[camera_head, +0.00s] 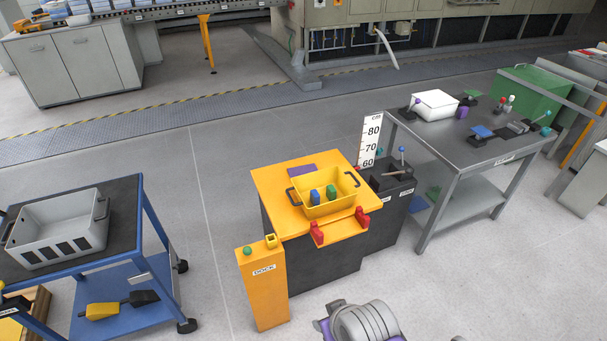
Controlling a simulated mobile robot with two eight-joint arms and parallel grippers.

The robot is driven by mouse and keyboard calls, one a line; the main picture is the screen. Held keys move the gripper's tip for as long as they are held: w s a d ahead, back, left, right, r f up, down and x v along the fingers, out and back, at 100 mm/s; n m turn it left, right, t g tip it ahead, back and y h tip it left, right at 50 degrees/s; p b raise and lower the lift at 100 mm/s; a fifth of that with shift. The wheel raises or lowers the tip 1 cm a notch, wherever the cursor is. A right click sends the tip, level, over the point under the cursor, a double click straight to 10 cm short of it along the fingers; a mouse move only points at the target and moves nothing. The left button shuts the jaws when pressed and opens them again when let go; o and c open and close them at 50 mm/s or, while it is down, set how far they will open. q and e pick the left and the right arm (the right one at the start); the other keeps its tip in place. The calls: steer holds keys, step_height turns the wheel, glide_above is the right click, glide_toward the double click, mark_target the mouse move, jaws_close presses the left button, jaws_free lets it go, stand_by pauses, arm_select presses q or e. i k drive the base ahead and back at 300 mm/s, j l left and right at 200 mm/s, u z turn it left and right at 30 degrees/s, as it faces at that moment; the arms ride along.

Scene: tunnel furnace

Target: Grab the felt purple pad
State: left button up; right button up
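A flat purple pad (302,170) lies on the yellow-orange tabletop (272,192) of the dock stand, near its back edge. It is just behind the yellow bin (333,205), which partly covers its front edge or sits close against it; I cannot tell which. Whether the pad is felt is too small to tell. The bin holds a blue piece (315,197) and a green piece (331,192). Neither of my grippers shows in the head view.
Two red blocks (361,217) stand at the stand's front edge. An orange dock post (262,290) is at its front left. A grey table (455,150) with several items is at right, a blue cart (125,200) at left. Floor between cart and stand is clear.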

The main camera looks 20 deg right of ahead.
mark_target(293, 172)
steer(key=i+l+u, duration=0.2)
steer(key=l, duration=0.3)
steer(key=i+l+u, duration=0.2)
steer(key=l, duration=0.3)
steer(key=i+l+u, duration=0.25)
steer(key=l, duration=0.25)
steer(key=l+u, duration=0.2)
steer(key=l, duration=0.35)
steer(key=i+l+u, duration=0.2)
steer(key=l, duration=0.4)
steer(key=k, duration=0.1)
